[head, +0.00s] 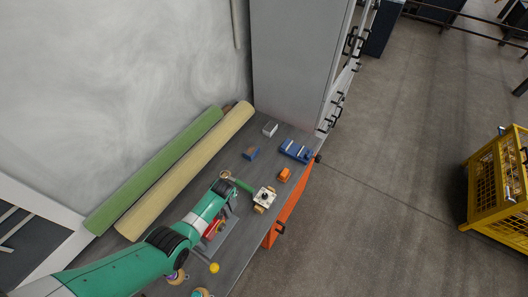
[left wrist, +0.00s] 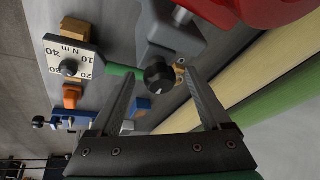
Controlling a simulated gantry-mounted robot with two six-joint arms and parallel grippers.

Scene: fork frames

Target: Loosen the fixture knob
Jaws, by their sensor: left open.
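The black fixture knob (left wrist: 158,77) sits on the end of a grey clamp-like fixture (left wrist: 172,36) in the left wrist view. My left gripper (left wrist: 160,74) is open, with its two fingers apart on either side of the knob in the picture. No contact is visible, and I cannot tell the depth gap. A red part (left wrist: 245,10) is at the top right of that view; it also shows beside my arm in the head view (head: 212,228). My left arm hides the knob and my fingertips in the head view. My right gripper is not in view.
A white torque dial (head: 264,196) with a green handle (head: 240,184) lies close by. Orange (head: 284,174) and blue (head: 295,151) items are beyond it. Green (head: 155,168) and cream (head: 185,170) rolls lie along the wall side. A yellow ball (head: 214,267) is near the front.

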